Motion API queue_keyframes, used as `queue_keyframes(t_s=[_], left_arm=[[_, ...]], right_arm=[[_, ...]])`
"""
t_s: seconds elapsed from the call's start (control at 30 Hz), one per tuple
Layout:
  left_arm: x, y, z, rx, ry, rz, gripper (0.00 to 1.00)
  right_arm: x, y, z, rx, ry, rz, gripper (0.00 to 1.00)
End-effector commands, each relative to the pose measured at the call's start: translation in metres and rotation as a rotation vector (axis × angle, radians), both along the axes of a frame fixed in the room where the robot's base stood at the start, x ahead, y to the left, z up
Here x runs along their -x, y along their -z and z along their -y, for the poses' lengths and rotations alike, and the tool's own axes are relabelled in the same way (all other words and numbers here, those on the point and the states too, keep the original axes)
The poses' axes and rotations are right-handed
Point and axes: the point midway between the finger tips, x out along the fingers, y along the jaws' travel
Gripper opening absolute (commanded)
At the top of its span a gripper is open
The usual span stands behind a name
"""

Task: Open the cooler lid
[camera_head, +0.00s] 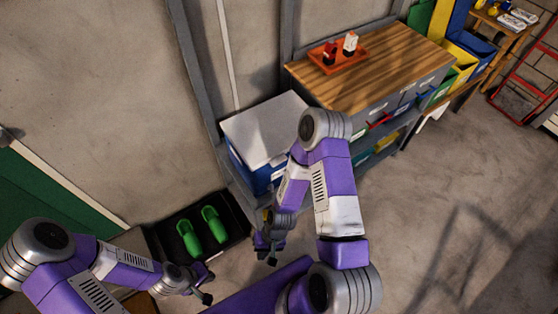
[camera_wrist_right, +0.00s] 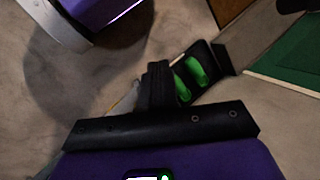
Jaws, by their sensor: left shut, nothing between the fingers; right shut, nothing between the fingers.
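The cooler (camera_head: 250,174) has a blue body and a white lid (camera_head: 264,124). It stands against the wall, left of the wooden-topped workbench, and its lid looks closed. My right arm hides part of the cooler's right side. My right gripper (camera_head: 268,254) is shut and empty, in front of and below the cooler in the picture, apart from it. In the right wrist view its fingers (camera_wrist_right: 157,86) are together with nothing between them. My left gripper (camera_head: 205,294) is shut and empty at the lower left, near the black shoe tray and away from the cooler.
A black tray (camera_head: 160,240) with green shoes (camera_head: 190,238) lies on the floor left of the cooler; the shoes also show in the wrist view (camera_wrist_right: 196,70). The workbench (camera_head: 385,65) carries an orange tray (camera_head: 325,66).

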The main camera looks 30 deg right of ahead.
Motion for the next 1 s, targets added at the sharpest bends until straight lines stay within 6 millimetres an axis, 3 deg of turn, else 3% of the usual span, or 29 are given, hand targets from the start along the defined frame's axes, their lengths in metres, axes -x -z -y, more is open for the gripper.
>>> queue_keyframes(t_s=[0.03, 0.1, 0.23, 0.33, 0.43, 0.57, 0.67, 0.8, 0.9, 1.0], left_arm=[[0.001, 0.011, 0.0, 0.0, 0.0, -0.002, 0.0], [0.001, 0.02, 0.0, 0.0, 0.0, -0.002, 0.0], [0.002, 0.039, 0.0, 0.0, 0.0, -0.003, 0.0], [0.002, 0.053, 0.0, 0.0, 0.0, -0.003, 0.0], [0.001, 0.066, 0.0, 0.0, 0.0, -0.002, 0.0], [0.002, 0.083, 0.0, 0.0, 0.0, -0.002, 0.0], [0.002, 0.094, 0.0, 0.0, 0.0, -0.002, 0.0], [0.002, 0.104, 0.0, 0.0, 0.0, -0.002, 0.0], [0.002, 0.108, 0.0, 0.0, 0.0, -0.002, 0.0], [0.002, 0.109, 0.0, 0.0, 0.0, -0.002, 0.0]], right_arm=[[0.004, 0.022, -0.005, -0.043, 0.056, -0.091, 0.0], [0.008, 0.043, -0.018, -0.135, 0.147, -0.232, 0.0], [-0.007, 0.064, -0.052, -0.409, 0.347, -0.479, 0.0], [-0.04, 0.065, -0.068, -0.693, 0.51, -0.611, 0.0], [-0.09, 0.06, -0.06, -1.025, 0.678, -0.666, 0.0], [-0.156, 0.055, -0.001, -1.498, 0.886, -0.593, 0.0], [-0.184, 0.058, 0.07, -1.826, 1.015, -0.429, 0.0], [-0.184, 0.069, 0.162, -2.147, 1.126, -0.141, 0.0], [-0.173, 0.076, 0.203, -2.269, 1.161, 0.02, 0.0], [-0.166, 0.077, 0.222, -2.325, 1.174, 0.11, 0.0]])
